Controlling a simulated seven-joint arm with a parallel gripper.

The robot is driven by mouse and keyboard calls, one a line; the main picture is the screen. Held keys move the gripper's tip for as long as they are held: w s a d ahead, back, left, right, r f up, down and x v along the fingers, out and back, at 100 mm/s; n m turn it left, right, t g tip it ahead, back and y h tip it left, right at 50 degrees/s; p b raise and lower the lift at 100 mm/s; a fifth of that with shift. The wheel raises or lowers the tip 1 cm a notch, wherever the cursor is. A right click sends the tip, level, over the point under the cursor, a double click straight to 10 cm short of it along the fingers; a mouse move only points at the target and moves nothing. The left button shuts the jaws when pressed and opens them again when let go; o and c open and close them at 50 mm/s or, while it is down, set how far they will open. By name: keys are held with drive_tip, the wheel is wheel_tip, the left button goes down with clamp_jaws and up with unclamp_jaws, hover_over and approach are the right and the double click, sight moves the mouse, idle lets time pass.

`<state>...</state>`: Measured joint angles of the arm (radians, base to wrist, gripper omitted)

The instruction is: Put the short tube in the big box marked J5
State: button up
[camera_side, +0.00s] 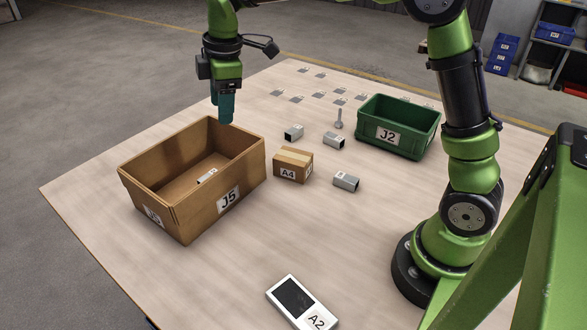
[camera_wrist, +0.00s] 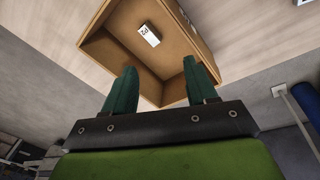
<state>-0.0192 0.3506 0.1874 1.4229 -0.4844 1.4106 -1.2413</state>
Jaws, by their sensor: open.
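The big brown box marked J5 (camera_side: 228,199) stands open on the left of the table; it also shows in the wrist view (camera_wrist: 108,60). A small pale grey piece with a white label, looking like a short tube (camera_side: 207,176), lies on its floor; in the wrist view the piece (camera_wrist: 149,34) has a label that seems to read P2. My gripper (camera_side: 226,120) is above the box's far right rim in the side view, apart from the piece. In the wrist view my gripper's two green fingers (camera_wrist: 160,72) are spread with nothing between them.
Several grey tubes (camera_side: 293,132) (camera_side: 334,141) (camera_side: 346,182) lie right of the box. A small carton A4 (camera_side: 293,164), an upright bolt (camera_side: 339,119) and a green bin J2 (camera_side: 391,138) stand nearby. A white device A2 (camera_side: 301,303) lies in front.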

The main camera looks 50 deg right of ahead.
drive_tip(key=s+d+r+m+t, duration=0.2)
drive_tip(key=s+r+m, duration=0.2)
drive_tip(key=s+m, duration=0.5)
drive_tip(key=s+d+f+m+t+y, duration=0.1)
drive_tip(key=s+m, duration=0.6)
drive_tip(key=s, duration=0.7)
wheel_tip(320, 180, down, 2)
drive_tip(key=shift+s+d+f+t+y, duration=0.25)
drive_tip(key=shift+d+t+y, duration=0.25)
drive_tip(key=shift+t, duration=0.6)
